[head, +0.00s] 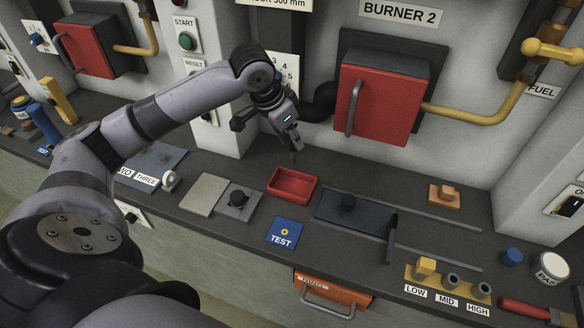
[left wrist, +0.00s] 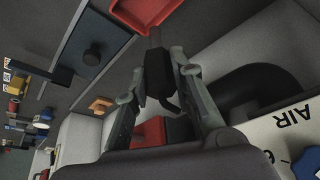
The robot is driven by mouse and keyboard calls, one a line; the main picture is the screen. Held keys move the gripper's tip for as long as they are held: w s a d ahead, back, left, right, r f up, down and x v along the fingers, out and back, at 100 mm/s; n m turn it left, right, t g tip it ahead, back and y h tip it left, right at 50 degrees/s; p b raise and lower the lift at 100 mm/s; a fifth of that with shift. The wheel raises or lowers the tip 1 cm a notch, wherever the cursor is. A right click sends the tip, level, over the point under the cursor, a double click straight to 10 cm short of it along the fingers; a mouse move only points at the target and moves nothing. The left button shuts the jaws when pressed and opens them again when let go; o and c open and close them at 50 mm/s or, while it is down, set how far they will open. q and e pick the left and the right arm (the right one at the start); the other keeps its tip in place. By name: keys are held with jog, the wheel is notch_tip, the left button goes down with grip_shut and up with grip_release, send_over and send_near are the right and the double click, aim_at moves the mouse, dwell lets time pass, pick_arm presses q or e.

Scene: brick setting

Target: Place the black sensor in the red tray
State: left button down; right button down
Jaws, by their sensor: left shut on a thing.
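My left gripper (head: 288,134) is shut on the black sensor, a dark block that shows between the fingers in the left wrist view (left wrist: 158,82). In the head view the fingers hide most of the sensor, and a thin dark end points down below them. The red tray (head: 292,186) is a shallow open box on the dark counter, and its inside looks empty. The gripper and sensor are above and behind the tray, near its back edge. The tray also shows at the top of the left wrist view (left wrist: 150,12). My right gripper is not in view.
A blue TEST plate (head: 285,233) lies in front of the tray. A grey plate with a black knob (head: 239,198) is to its left, and a dark sliding plate (head: 350,205) to its right. The red burner door (head: 378,100) and a black pipe stand behind.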

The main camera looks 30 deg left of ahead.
aim_at(289, 150)
pick_arm(q)
notch_tip(289, 150, down, 6)
jog(key=shift+r, duration=0.25)
notch_tip(289, 150, down, 5)
jog(key=shift+p, duration=0.45)
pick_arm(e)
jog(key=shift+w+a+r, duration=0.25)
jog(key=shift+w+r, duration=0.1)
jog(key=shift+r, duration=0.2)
pick_arm(q)
jog(key=c, duration=1.4)
grip_release()
jog(key=shift+f, duration=0.1)
jog(key=shift+o, duration=0.2)
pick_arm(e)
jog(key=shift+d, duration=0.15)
pick_arm(q)
jog(key=shift+r, duration=0.25)
jog(key=b+v, duration=0.1)
jog(key=v, duration=1)
jog(key=shift+r, duration=0.4)
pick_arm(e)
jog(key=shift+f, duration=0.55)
